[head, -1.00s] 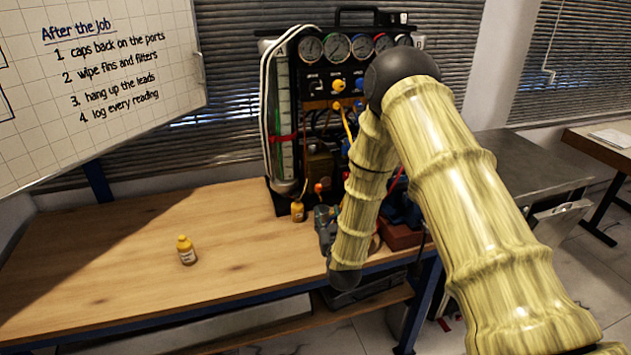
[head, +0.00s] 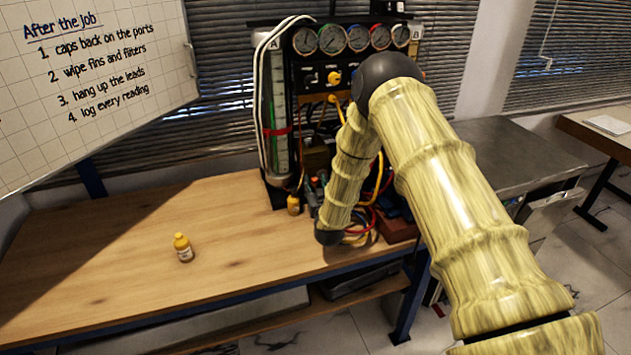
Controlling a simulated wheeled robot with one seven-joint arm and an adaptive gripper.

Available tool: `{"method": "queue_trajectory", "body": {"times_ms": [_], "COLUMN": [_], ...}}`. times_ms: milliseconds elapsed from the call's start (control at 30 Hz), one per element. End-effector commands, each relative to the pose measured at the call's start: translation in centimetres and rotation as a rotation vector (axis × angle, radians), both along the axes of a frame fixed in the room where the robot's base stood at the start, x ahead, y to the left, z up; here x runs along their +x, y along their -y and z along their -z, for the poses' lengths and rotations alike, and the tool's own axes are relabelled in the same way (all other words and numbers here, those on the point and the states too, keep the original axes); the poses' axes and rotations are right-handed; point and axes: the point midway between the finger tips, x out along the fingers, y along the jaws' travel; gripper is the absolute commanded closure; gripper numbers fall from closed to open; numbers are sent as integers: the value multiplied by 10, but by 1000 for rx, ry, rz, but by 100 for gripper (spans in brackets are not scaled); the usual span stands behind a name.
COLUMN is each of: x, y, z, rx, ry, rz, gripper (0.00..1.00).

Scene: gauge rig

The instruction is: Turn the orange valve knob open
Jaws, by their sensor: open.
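The gauge rig (head: 322,75) stands at the back of the bench in the head view. The small orange knob low on its front cannot be made out now; my gripper and arm cover that area. My gripper (head: 317,181) is partly hidden by my own wrist and points into the lower front of the rig, close to where the knob was seen. It is open, and nothing shows held in it. Whether its fingers are around or touching the knob cannot be told.
Red, yellow and blue hoses (head: 372,205) hang just right of my wrist.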

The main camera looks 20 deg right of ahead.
Motion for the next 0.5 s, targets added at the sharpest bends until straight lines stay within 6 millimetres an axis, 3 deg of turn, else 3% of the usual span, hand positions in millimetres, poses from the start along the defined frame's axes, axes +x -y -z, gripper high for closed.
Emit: {"method": "queue_trajectory", "body": {"times_ms": [433,500], "x": [8,8], "y": [1,1], "z": [1,1], "rx": [0,0], "ry": [-1,-1], "rz": [0,0], "gripper": [57,70]}}
